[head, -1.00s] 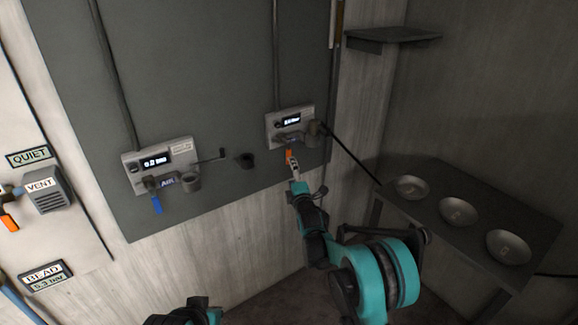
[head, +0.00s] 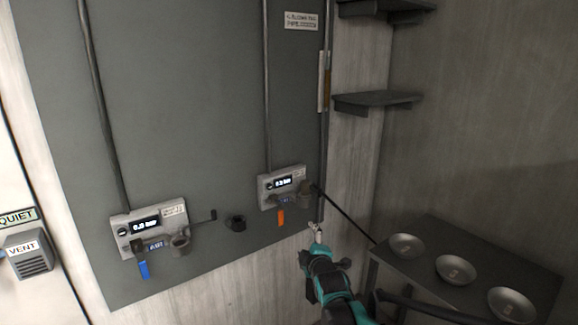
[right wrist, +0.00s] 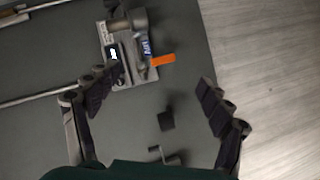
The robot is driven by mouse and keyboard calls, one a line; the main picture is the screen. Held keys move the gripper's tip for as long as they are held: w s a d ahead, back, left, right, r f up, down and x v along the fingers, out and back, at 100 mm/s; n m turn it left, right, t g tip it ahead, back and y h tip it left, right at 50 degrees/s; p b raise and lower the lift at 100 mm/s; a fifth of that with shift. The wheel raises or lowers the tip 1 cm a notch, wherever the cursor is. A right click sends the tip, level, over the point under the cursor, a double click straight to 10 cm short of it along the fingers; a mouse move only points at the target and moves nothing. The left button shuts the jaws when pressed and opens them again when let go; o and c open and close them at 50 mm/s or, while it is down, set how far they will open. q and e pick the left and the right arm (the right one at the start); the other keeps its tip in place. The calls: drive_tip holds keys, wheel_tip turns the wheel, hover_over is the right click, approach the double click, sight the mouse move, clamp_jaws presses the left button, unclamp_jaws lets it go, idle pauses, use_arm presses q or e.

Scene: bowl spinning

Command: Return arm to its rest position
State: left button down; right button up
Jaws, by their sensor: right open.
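My right gripper (head: 316,229) is below and a little right of the small right-hand gauge unit (head: 284,188) on the grey wall panel. It is apart from the unit's orange handle (head: 280,217). In the right wrist view the gripper (right wrist: 153,92) has its two dark finger pads spread wide with nothing between them touching. The gauge unit (right wrist: 125,45) and its orange handle (right wrist: 162,60) show beyond the fingers. My teal right arm comes up from the bottom of the head view. My left gripper is not in view.
A second gauge unit (head: 150,229) with a blue handle (head: 144,269) is on the panel at left. A dark table (head: 440,245) with three metal bowls stands at right, close to my right arm. Wall shelves (head: 375,101) are above. A vent box (head: 28,252) is at far left.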

drive_tip(key=s+d+m+g+h, duration=0.15)
drive_tip(key=s+d+m, duration=0.25)
drive_tip(key=s, duration=0.6)
drive_tip(key=s+d+m+g, duration=0.3)
drive_tip(key=s+d+m, duration=0.15)
drive_tip(key=s, duration=0.55)
drive_tip(key=s+d+f+m+g, duration=0.1)
drive_tip(key=s+d+f+m, duration=0.1)
drive_tip(key=s, duration=0.8)
drive_tip(key=s+d+f+m+g, duration=0.1)
drive_tip(key=s+f+m, duration=0.4)
drive_tip(key=s, duration=0.5)
drive_tip(key=shift+d+f+g+h, duration=0.35)
drive_tip(key=shift+f+g+h, duration=0.1)
drive_tip(key=shift+g, duration=0.3)
